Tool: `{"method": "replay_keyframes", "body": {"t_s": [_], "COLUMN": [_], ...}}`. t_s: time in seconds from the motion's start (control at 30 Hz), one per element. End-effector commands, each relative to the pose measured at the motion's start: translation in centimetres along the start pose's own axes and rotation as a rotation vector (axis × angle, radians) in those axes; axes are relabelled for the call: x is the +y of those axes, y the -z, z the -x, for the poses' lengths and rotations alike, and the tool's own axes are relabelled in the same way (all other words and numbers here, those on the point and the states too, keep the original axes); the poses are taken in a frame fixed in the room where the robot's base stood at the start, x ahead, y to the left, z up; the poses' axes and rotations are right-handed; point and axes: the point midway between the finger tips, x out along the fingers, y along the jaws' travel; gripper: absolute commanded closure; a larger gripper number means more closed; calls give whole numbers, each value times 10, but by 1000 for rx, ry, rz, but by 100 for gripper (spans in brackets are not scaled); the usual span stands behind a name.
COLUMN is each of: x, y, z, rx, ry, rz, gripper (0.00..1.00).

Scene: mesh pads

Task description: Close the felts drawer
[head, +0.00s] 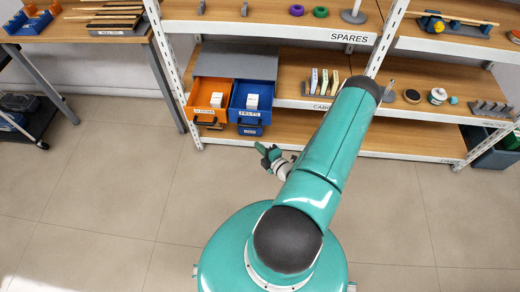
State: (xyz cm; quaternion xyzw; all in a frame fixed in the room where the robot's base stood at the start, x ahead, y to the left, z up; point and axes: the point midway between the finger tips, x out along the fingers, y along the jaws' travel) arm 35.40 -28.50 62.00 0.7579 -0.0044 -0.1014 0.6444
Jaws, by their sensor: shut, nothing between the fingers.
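The felts drawer (267,104) is the blue one, its front label reading FELTS. It stands pulled out from a grey-topped cabinet (237,63) on the shelf, and a white box (252,101) shows inside it. A dark handle is on its front. My gripper (262,151) is in front of and below the drawer, over the floor in the picture, apart from it. Its fingers look small and partly dark, and it appears shut and empty.
An orange drawer (192,99) beside it on the left is also pulled out, with a white box inside. Shelf uprights (165,65) flank the cabinet. Cards (323,80) stand to the right. The floor (110,190) in front is clear.

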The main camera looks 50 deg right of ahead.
Motion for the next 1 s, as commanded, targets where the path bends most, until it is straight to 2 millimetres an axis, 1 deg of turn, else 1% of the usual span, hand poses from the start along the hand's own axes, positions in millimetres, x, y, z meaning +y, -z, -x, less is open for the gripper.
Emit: {"method": "replay_keyframes", "body": {"t_s": [0.03, 0.1, 0.3, 0.4, 0.5, 0.63, 1.0], "x": [0, 0, 0, 0, 0, 0, 0], "y": [1, 2, 4, -8, -16, -22, -23], "z": [-11, -26, -66, -78, -86, -92, -93], "rx": [3, 5, 7, 5, 6, 6, 6], "ry": [0, 0, 0, 0, 1, 0, 1], "rz": [1, 2, 2, 5, 4, 4, 2], "gripper": [100, 100, 100, 100, 100, 100, 100]}}
